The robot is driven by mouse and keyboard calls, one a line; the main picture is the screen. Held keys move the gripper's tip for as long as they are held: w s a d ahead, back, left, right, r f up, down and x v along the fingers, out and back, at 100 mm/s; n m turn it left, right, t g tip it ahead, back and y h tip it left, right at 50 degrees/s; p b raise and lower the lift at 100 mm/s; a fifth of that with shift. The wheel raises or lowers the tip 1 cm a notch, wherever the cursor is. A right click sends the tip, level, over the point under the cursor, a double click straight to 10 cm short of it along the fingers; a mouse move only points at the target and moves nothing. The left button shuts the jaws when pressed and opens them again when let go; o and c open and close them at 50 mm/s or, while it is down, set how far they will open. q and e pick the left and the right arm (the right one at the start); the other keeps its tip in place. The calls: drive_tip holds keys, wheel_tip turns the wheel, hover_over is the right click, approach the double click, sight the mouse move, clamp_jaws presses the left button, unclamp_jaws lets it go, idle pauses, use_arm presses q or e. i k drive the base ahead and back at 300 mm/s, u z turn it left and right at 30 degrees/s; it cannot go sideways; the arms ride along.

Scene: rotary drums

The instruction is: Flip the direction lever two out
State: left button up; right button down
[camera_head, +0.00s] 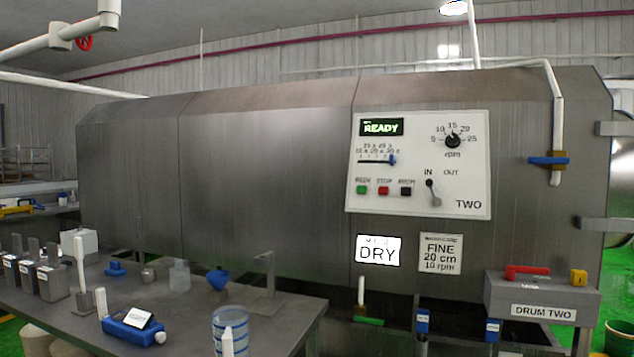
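The direction lever (433,193) is on the white control panel marked TWO (419,205), on the front of the large grey drum housing (270,150). It is a short lever with a grey round base and a dark tip. The tip leans up and left, under the word IN; OUT is printed to its right. The panel also has a lit READY display (381,127), an rpm dial (453,140), a blue slider (391,160) and green, red and black buttons. Neither of my grippers is in view.
A grey table (190,310) with bottles, blue items and metal blocks stands at front left. A grey DRUM TWO box (541,298) with a red handle is at lower right. A white pipe with a blue valve handle (548,160) runs down right of the panel.

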sight(437, 201)
drive_tip(key=u, duration=0.1)
drive_tip(key=i, duration=1.65)
